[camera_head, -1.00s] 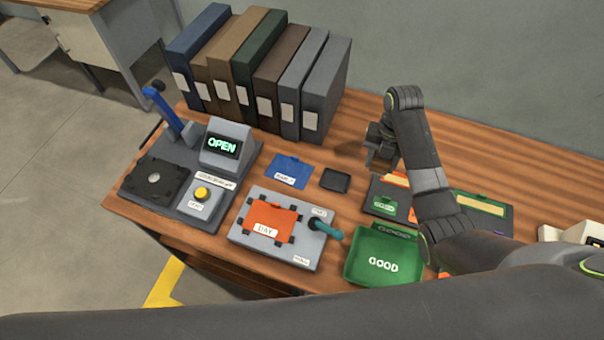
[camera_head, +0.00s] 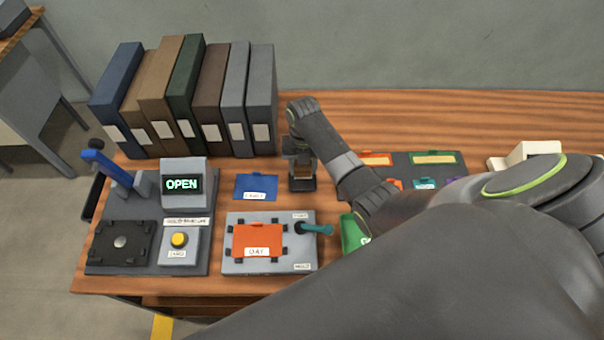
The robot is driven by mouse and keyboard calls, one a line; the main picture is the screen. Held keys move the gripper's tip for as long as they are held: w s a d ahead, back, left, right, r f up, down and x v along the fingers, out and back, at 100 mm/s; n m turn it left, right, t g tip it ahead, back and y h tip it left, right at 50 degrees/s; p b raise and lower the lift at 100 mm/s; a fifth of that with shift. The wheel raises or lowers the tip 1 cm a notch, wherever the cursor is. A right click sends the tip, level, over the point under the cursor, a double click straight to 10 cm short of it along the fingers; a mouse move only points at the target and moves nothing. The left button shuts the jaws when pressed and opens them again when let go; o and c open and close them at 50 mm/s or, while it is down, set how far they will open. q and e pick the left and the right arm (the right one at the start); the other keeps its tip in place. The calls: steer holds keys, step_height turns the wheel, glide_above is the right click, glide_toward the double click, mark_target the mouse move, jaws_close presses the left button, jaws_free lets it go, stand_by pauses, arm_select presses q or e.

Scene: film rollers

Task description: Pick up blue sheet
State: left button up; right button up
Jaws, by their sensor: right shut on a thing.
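The blue sheet (camera_head: 256,187) lies flat on the wooden table, with a white label along its front edge and a small tab at its back. My right gripper (camera_head: 302,178) points down just right of the blue sheet, apart from it, over a small black tray (camera_head: 303,187). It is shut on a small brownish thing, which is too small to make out. My left gripper is not in view.
Several binders (camera_head: 195,97) stand behind. A grey station with an OPEN display (camera_head: 182,185) is at left. An orange DAY sheet (camera_head: 258,240) sits on a grey mold plate (camera_head: 240,265).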

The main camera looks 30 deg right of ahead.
mark_target(303, 175)
steer(key=shift+a+f, duration=0.1)
steer(key=shift+f, duration=2)
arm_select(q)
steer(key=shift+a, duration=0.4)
arm_select(e)
steer(key=shift+f, duration=0.15)
steer(key=o, duration=1.1)
